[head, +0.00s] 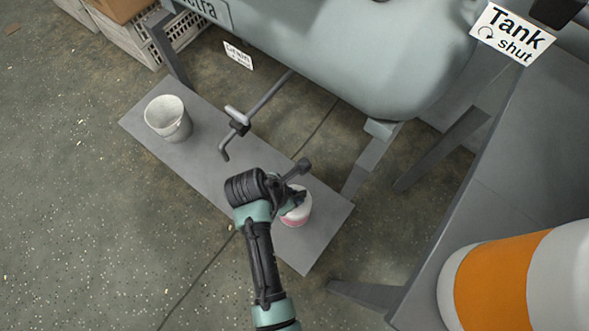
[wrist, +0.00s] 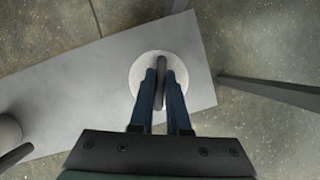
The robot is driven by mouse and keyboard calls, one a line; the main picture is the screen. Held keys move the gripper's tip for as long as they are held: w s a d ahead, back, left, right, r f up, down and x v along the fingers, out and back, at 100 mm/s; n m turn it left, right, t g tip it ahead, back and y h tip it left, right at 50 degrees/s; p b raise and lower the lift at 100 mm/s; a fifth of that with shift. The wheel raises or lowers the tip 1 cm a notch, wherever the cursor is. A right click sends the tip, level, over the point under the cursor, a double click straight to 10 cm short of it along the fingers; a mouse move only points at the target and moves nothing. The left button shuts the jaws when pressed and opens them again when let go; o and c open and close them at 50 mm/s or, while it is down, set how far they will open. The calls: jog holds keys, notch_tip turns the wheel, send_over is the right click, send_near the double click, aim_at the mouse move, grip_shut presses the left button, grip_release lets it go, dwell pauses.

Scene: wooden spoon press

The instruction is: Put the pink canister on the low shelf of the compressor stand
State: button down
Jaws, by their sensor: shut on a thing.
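The pink canister (head: 297,212) is at the right end of the low shelf (head: 196,170) of the compressor stand in the head view, partly hidden by my gripper (head: 299,196). It has a pale top and a pink side. In the wrist view its round pale top (wrist: 143,68) lies below my gripper (wrist: 161,66), whose two blue-black fingers are shut on a dark upright bar, likely the canister's handle. The canister appears upright and over the shelf. I cannot tell whether its base touches the shelf.
A white bucket (head: 168,118) stands at the shelf's left end. A drain pipe with a lever (head: 238,122) hangs over the shelf's middle. The grey tank (head: 350,50) is above and behind. An orange-and-white cylinder (head: 515,280) stands on a grey surface at right.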

jog(key=c, duration=0.9)
grip_release()
jog(key=shift+r, duration=0.1)
jog(key=p+v, duration=0.7)
jog(key=v, duration=0.5)
